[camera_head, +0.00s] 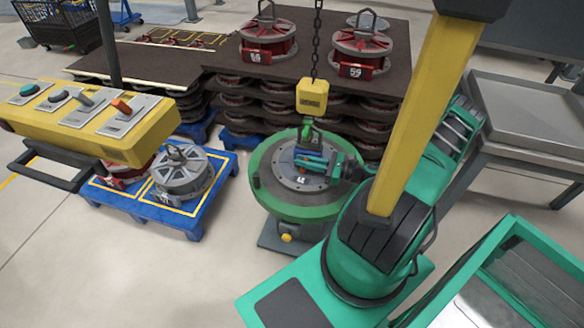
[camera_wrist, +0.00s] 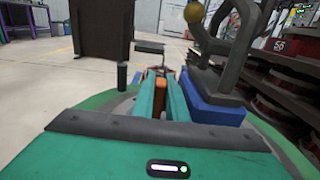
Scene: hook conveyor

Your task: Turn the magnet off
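A blue lifting magnet (camera_wrist: 217,111) sits on the grey disc (camera_head: 289,183) on the round green stand, with a dark shackle (camera_wrist: 216,45) above it. In the head view the magnet (camera_head: 308,157) is partly covered by my gripper. My gripper (camera_head: 314,164) is at the magnet's side. In the wrist view its two teal fingers (camera_wrist: 163,97) are close together, with an orange handle (camera_wrist: 160,84) between them. The handle fills the narrow gap, though its lower part is hidden.
A yellow hoist block (camera_head: 312,97) hangs on a chain above the magnet, its green hook (camera_head: 309,133) at the shackle. A yellow control panel (camera_head: 95,131) stands at left above a blue pallet (camera_head: 193,232) with discs. Stacked racks (camera_head: 303,33) stand behind.

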